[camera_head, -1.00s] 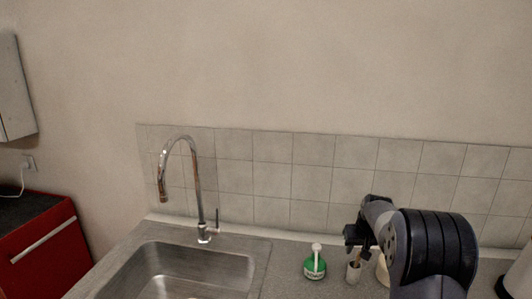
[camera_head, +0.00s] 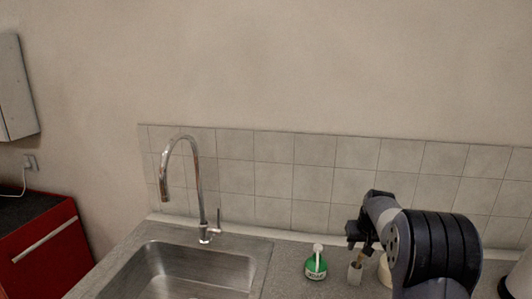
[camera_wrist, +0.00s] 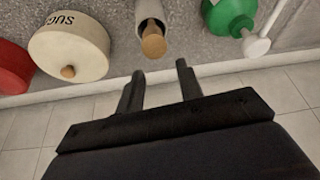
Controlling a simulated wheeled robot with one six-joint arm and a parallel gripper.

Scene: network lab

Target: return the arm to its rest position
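My arm reaches in from the lower right of the head view. My gripper (camera_head: 357,243) is above the counter, near a small cup that holds a wooden-handled tool.
A green bottle (camera_head: 316,266) with a white top stands left of the cup. A cream sugar pot (camera_wrist: 68,45) and a red pot (camera_wrist: 11,70) are also near. The sink (camera_head: 190,272) and tap (camera_head: 199,190) are further left. Tiled wall (camera_head: 273,178) rises behind.

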